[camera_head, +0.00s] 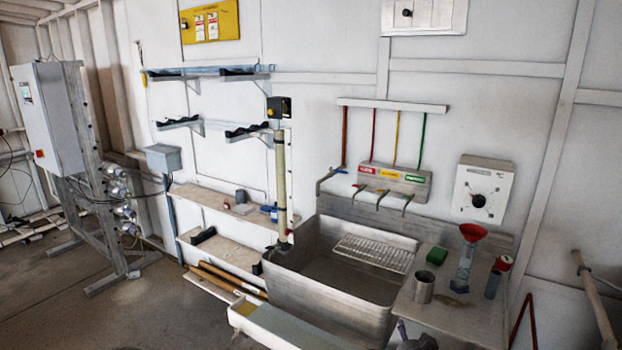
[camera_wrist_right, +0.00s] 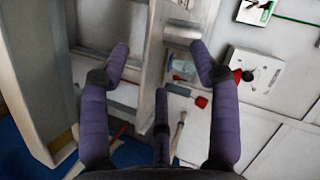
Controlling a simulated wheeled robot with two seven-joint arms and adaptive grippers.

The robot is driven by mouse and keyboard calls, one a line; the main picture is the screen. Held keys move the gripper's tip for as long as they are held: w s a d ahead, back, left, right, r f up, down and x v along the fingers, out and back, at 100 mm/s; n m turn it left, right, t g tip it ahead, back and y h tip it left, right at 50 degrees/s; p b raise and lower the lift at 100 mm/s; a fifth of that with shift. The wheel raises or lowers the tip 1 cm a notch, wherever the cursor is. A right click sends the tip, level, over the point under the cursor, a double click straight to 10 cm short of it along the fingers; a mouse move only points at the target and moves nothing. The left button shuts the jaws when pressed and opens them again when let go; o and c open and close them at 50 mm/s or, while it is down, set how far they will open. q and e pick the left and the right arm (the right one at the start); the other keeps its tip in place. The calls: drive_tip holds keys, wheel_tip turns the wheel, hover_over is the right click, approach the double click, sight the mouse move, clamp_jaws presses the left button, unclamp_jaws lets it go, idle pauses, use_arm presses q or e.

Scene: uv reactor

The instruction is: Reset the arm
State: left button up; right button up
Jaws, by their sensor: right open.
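My right gripper (camera_head: 414,339) shows only as dark and purple fingertips at the bottom edge of the head view, in front of the metal sink bench. In the right wrist view its purple padded fingers (camera_wrist_right: 160,68) are spread apart with nothing between them. Most of the right arm is out of the head view. My left gripper and arm are not in view.
A steel sink (camera_head: 335,274) with a wire rack (camera_head: 374,252) stands ahead. On the drainboard at right are a metal cup (camera_head: 423,287), a green block (camera_head: 437,256) and a red funnel (camera_head: 473,232). Wall shelves (camera_head: 222,207) are left of it. Open floor lies at left.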

drive_tip(key=s+a+f+n+g+y+p, duration=0.1)
drive_tip(key=s+a+f+n+g, duration=0.15)
drive_tip(key=f, duration=0.45)
drive_tip(key=s+a+f+n+g+y+p, duration=0.1)
drive_tip(key=s+a+f+n+g+y, duration=0.1)
drive_tip(key=s+f, duration=0.35)
drive_tip(key=s+a+f+n+g+y, duration=0.1)
drive_tip(key=a+f+n+g, duration=0.15)
drive_tip(key=f, duration=0.55)
drive_tip(key=s+a+f+n+g+y+p, duration=0.1)
drive_tip(key=s+f, duration=0.4)
drive_tip(key=s, duration=0.5)
drive_tip(key=s+a+f+n+g+y+p, duration=0.1)
drive_tip(key=s+a+f+n+g, duration=0.2)
drive_tip(key=s, duration=0.6)
drive_tip(key=a+f+g, duration=0.2)
drive_tip(key=a+f, duration=0.1)
drive_tip(key=shift+s+a+f+y, duration=0.15)
drive_tip(key=shift+s+f+y, duration=0.1)
drive_tip(key=shift+s+y, duration=0.15)
